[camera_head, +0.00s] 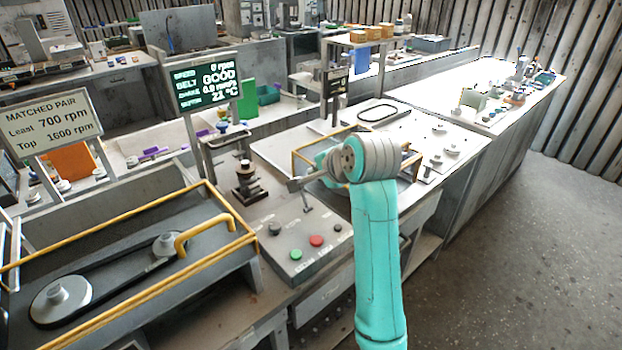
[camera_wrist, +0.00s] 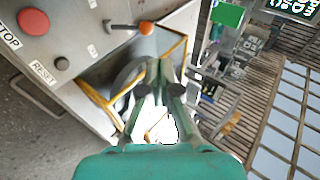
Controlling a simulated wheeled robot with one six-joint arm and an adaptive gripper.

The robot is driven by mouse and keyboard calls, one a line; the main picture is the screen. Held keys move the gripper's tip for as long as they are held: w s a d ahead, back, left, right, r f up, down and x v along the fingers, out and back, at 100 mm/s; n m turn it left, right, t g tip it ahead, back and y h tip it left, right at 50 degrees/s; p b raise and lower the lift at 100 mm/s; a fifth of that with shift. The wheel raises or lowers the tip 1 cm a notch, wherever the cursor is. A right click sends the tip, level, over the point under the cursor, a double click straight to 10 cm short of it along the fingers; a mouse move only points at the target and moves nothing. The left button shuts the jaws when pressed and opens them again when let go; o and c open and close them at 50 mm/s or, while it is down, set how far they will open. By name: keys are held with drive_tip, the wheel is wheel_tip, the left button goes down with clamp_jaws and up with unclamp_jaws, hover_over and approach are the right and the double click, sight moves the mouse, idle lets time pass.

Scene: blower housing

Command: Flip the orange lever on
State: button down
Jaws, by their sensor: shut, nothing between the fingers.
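The orange lever shows in the wrist view as a round orange knob (camera_wrist: 146,28) on a short metal stem, lying sideways across the light panel. In the head view I cannot make out its orange knob near my gripper. My gripper (camera_wrist: 160,68) is shut and empty, its fingertips just below the knob in the wrist view; I cannot tell whether they touch it. In the head view my gripper (camera_head: 303,182) reaches left over the back of the grey control box (camera_head: 262,247).
The box carries a red stop button (camera_head: 316,240), a green button (camera_head: 296,254) and a black reset button (camera_wrist: 62,63). A yellow-railed belt guard (camera_head: 215,258) stands left. A dark stepped post (camera_head: 247,185) stands behind the box. A screen (camera_head: 205,88) reads 0 rpm and GOOD.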

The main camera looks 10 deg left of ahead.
drive_tip(key=shift+r+v, duration=0.15)
drive_tip(key=shift+v, duration=1.15)
drive_tip(key=shift+r+v, duration=0.2)
drive_tip(key=shift+v, duration=1.15)
drive_tip(key=shift+w+a, duration=0.2)
